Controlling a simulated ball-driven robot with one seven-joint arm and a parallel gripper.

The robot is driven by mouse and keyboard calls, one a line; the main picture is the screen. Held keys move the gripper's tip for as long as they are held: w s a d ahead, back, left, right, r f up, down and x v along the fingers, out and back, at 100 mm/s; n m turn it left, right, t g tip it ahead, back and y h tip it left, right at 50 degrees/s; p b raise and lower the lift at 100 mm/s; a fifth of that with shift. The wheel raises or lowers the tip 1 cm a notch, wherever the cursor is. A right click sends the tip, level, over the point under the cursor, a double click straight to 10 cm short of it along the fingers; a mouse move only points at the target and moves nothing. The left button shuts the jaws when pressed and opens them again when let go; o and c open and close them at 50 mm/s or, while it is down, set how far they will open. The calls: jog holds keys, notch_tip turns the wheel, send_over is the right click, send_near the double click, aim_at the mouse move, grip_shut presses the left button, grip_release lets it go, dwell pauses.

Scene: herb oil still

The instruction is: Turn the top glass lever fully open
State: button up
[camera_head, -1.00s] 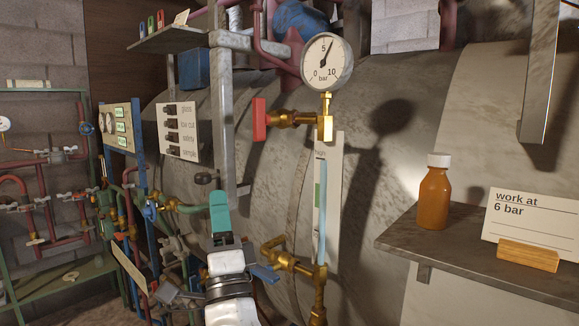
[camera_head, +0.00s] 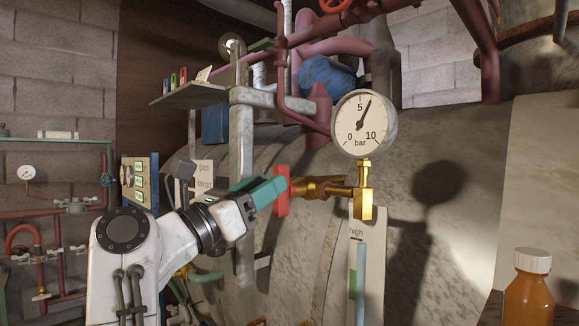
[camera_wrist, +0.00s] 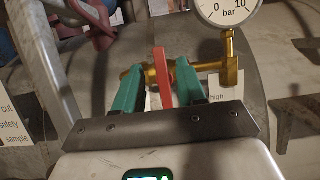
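The top glass lever (camera_head: 281,190) is a red flat handle on a brass valve (camera_head: 322,188), at the top of the sight glass (camera_head: 360,285). It stands upright. In the wrist view the red lever (camera_wrist: 162,75) stands between the two teal fingers of my gripper (camera_wrist: 158,80), with a visible gap on each side. In the head view my gripper (camera_head: 270,190) reaches the lever from the left, its fingertips overlapping it. Part of the lever is hidden behind the fingers.
A pressure gauge (camera_head: 364,124) sits above the valve. A grey post (camera_head: 241,150) and a shelf (camera_head: 195,95) stand close behind my gripper. Pink pipes (camera_head: 284,85) run above. An orange bottle (camera_head: 528,290) is at the lower right.

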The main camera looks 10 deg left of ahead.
aim_at(287, 172)
jog(key=p+x, duration=0.1)
jog(key=x, duration=0.5)
jog(key=shift+r, duration=0.1)
jog(key=shift+d, duration=0.1)
grip_shut()
